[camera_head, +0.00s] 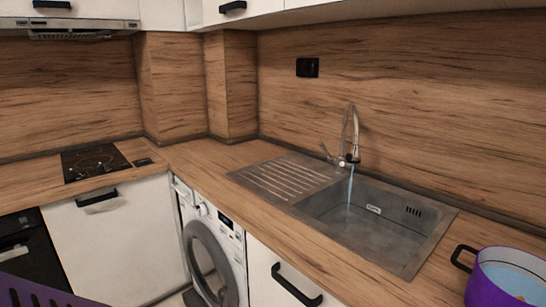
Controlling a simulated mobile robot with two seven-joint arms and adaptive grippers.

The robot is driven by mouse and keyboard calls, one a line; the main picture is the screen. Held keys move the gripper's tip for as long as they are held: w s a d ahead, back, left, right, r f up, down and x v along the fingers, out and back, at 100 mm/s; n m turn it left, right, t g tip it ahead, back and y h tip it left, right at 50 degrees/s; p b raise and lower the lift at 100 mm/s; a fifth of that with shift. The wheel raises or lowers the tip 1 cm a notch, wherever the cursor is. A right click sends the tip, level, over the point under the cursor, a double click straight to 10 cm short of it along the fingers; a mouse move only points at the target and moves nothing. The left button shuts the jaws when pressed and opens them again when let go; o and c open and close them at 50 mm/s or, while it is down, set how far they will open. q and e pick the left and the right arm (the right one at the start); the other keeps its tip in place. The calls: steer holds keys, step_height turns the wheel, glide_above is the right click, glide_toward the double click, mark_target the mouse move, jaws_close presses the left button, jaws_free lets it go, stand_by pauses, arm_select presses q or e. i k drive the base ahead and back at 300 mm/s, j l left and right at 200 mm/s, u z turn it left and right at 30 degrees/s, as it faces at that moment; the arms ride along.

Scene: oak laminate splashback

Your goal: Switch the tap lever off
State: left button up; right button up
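The tap (356,128) has a tall curved metal spout and stands at the back edge of the sink. Its small lever (326,150) sticks up to the left of the tap's base, tilted to the left. A thin blue stream of water (349,190) runs from the spout into the sink basin (375,238). Neither of my grippers shows in the head view.
A purple pot (484,291) with a black handle stands on the counter at the lower right. A ribbed drainboard (281,178) lies left of the basin. A washing machine (213,250) is under the counter. A purple object (30,291) cuts into the lower left corner.

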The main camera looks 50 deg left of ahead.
mark_target(330, 159)
steer(key=i+j+u, duration=0.25)
steer(key=u, duration=0.2)
steer(key=i+j+u, duration=0.3)
steer(key=u, duration=0.15)
steer(key=i+j, duration=0.2)
steer(key=i+u, duration=0.05)
